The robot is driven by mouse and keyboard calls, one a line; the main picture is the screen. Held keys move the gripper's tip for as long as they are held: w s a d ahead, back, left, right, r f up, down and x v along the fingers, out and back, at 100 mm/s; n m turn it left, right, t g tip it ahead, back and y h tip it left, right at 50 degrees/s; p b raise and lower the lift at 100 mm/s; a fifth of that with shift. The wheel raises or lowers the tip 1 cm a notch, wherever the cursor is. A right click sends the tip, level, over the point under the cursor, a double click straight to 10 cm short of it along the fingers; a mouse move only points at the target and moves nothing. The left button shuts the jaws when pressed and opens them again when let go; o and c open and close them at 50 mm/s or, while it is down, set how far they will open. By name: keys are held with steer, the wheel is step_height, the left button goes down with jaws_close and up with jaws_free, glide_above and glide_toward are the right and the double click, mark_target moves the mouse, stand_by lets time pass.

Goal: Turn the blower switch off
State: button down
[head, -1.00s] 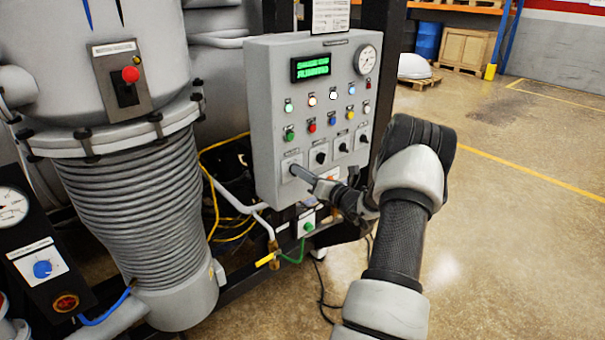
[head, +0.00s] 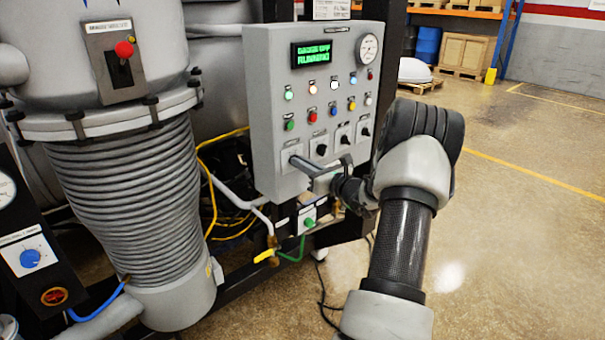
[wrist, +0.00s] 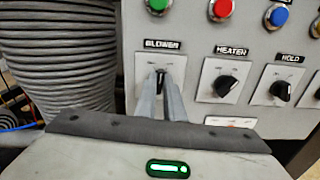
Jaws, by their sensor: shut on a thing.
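The blower switch (wrist: 161,72) is a dark knob on a pale square plate under the label BLOWER (wrist: 162,44) in the wrist view. My gripper (wrist: 161,82) reaches straight to it, with its two fingers closed around the knob. The fingers hide most of the knob, and its pointer looks roughly upright. In the head view my gripper (head: 296,160) meets the lower left switch plate of the grey control panel (head: 262,110). The panel's green display (head: 313,55) is lit and seems to read RUNNING on its lower line.
The heater knob (wrist: 226,84) and hold knob (wrist: 282,90) sit just right of the blower switch. Coloured buttons (head: 312,117) and a gauge (head: 368,47) are above. A bellows pipe (head: 130,210) stands to the left. Open floor (head: 510,220) lies to the right.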

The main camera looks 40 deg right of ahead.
steer(key=shift+a+f+n+b, duration=0.15)
steer(key=shift+n+b, duration=3.35)
steer(key=shift+b, duration=1.1)
steer(key=c, duration=1.9)
jaws_free()
steer(key=shift+o, duration=0.2)
steer(key=s+d+p, duration=0.1)
steer(key=s, duration=1.6)
steer(key=shift+s+d, duration=0.2)
steer(key=shift+s, duration=0.05)
